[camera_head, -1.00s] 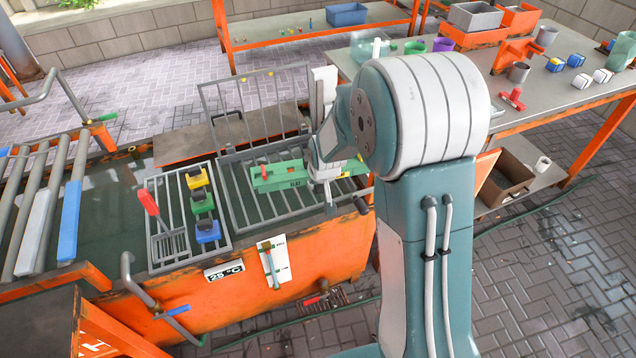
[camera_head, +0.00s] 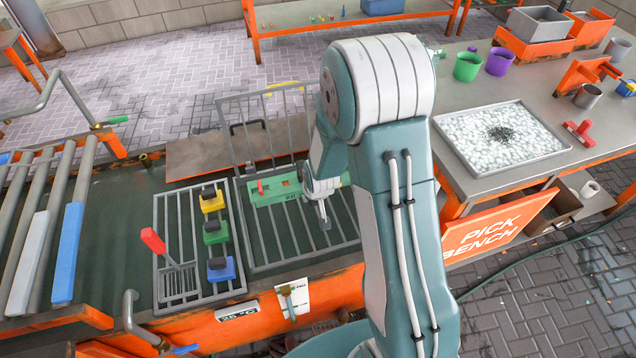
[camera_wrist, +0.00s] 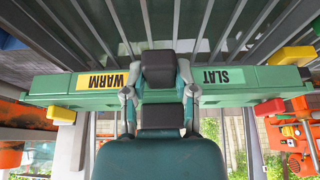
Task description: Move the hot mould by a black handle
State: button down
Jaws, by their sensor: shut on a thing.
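The mould is a long green bar (camera_head: 268,191) at the rack, partly hidden behind my arm in the head view. In the wrist view the mould (camera_wrist: 95,91) spans the picture and carries a yellow WARM label and a green SLAT label. Its black handle (camera_wrist: 159,68) sits at mid-length. My gripper (camera_wrist: 160,92) is shut on the black handle, a finger on each side. In the head view my gripper (camera_head: 322,200) is at the mould, its fingertips hard to make out. I cannot tell whether the mould touches the bars.
A wire rack (camera_head: 290,240) with a raised grid lid (camera_head: 268,125) surrounds the mould. Left of it stand yellow, green and blue blocks with black tops (camera_head: 217,232) and a red-handled basket (camera_head: 178,285). A pick bench (camera_head: 470,175) with a tray of white pellets (camera_head: 500,115) is right.

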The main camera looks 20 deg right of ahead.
aim_at(313, 220)
jog(key=shift+s+a+f, duration=0.1)
jog(key=shift+s+f, duration=0.2)
jog(key=shift+f, duration=0.5)
jog(key=shift+s, duration=0.1)
jog(key=shift+s+f, duration=0.1)
jog(key=shift+f, duration=3.35)
jog(key=shift+f, duration=0.55)
jog(key=shift+c, duration=2)
grip_release()
jog(key=shift+o, duration=0.4)
